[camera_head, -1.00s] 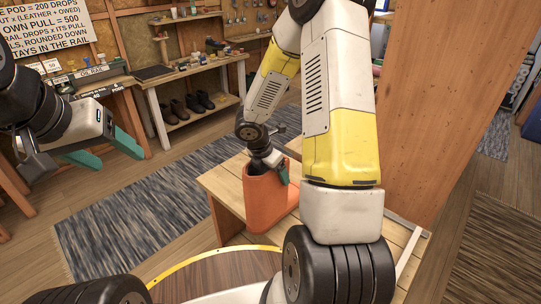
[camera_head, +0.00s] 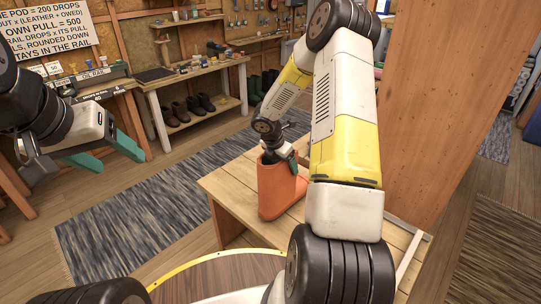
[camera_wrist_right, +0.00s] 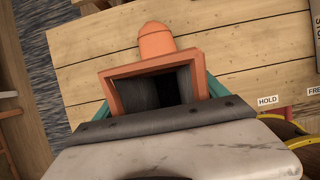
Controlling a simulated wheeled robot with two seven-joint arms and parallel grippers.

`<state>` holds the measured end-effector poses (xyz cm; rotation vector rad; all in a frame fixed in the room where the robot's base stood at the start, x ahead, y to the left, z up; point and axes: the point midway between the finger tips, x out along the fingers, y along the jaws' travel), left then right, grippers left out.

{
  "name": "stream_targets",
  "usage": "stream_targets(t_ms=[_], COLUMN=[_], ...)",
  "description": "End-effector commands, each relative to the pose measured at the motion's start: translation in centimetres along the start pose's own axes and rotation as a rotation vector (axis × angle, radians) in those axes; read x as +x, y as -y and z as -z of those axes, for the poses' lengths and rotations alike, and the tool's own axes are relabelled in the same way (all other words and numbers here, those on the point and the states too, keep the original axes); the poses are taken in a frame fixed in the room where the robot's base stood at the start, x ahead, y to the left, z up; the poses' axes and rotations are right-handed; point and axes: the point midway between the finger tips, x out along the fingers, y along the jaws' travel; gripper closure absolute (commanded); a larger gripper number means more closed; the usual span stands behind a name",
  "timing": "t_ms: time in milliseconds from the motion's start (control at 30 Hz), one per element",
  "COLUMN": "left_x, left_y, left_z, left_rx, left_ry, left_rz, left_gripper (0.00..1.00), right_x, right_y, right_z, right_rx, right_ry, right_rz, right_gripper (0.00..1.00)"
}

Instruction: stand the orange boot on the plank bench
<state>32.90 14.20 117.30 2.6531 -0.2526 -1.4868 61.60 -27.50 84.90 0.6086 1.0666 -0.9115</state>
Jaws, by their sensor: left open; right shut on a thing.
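The orange boot (camera_head: 277,192) is upright over the plank bench (camera_head: 234,182), its sole at or very near the planks; I cannot tell whether it touches. My right gripper (camera_head: 283,155) comes down on the boot's top from above and is shut on it. In the right wrist view the boot's open shaft (camera_wrist_right: 158,85) lies between the teal fingers, its toe (camera_wrist_right: 156,40) pointing up the picture over the planks (camera_wrist_right: 90,45). My left gripper (camera_head: 106,156) is open and empty at the far left, away from the bench.
A tall wooden panel (camera_head: 432,110) stands at the bench's right. A round dark wood top with a yellow rim (camera_head: 215,256) is in front. Behind are a workbench (camera_head: 190,71) with several dark boots on its lower shelf and a grey rug (camera_head: 130,225). The bench's left end is clear.

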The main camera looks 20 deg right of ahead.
Motion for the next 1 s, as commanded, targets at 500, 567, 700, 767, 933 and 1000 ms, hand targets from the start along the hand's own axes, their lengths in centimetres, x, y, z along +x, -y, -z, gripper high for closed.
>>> stream_targets(t_ms=[500,567,700,767,933,1000], left_x=[0.0,0.0,0.0,0.0,0.0,0.0], left_y=[0.0,0.0,0.0,0.0,0.0,0.0], left_z=[0.0,0.0,0.0,0.0,0.0,0.0], left_rx=[0.0,0.0,0.0,0.0,0.0,0.0], left_ry=[0.0,0.0,0.0,0.0,0.0,0.0], left_rz=[0.0,0.0,0.0,0.0,0.0,0.0], left_gripper=[0.37,0.37,0.37,0.37,0.37,0.37], right_x=[1.7,1.6,1.6,1.6,0.8,-0.2], right_y=[0.0,0.0,0.0,0.0,-0.1,-0.1], right_z=[0.7,0.7,0.7,0.7,0.5,0.5], right_rx=[0.0,0.0,0.0,0.0,0.001,0.001], right_ry=[0.0,0.0,0.0,0.0,0.002,0.003], right_rz=[0.0,0.0,0.0,0.0,-0.002,-0.003], right_gripper=[0.14,0.02,0.0,0.0,0.0,0.0])
